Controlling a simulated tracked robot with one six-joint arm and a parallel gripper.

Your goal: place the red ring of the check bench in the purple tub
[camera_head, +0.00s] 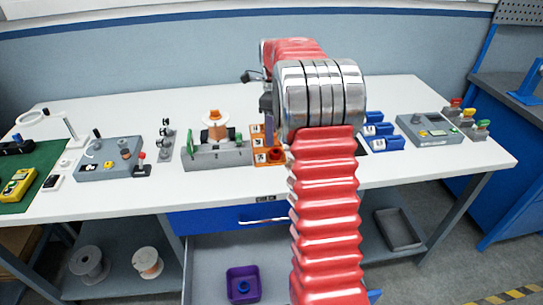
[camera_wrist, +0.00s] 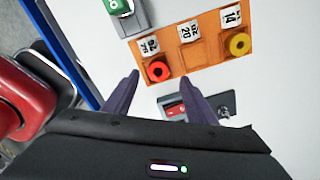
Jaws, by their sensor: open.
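The red ring (camera_wrist: 158,71) lies at one end of the orange check bench (camera_wrist: 205,55) in the wrist view, with a dark centre. In the head view the red ring (camera_head: 276,156) is at the front right of the orange bench (camera_head: 257,143), which my arm partly covers. My gripper (camera_wrist: 160,77) is open and empty, its fingertips apart on either side of the ring in the picture. I cannot tell the height between them. The purple tub (camera_head: 231,272) stands in the open drawer below the table, with a small blue thing inside.
A yellow ring (camera_wrist: 239,44) sits at the bench's other end. A grey fixture with an orange spool (camera_head: 215,128) stands left of the bench, and blue blocks (camera_head: 380,132) stand right. The drawer (camera_head: 205,265) has bare floor around the tub. The white tabletop's front strip is clear.

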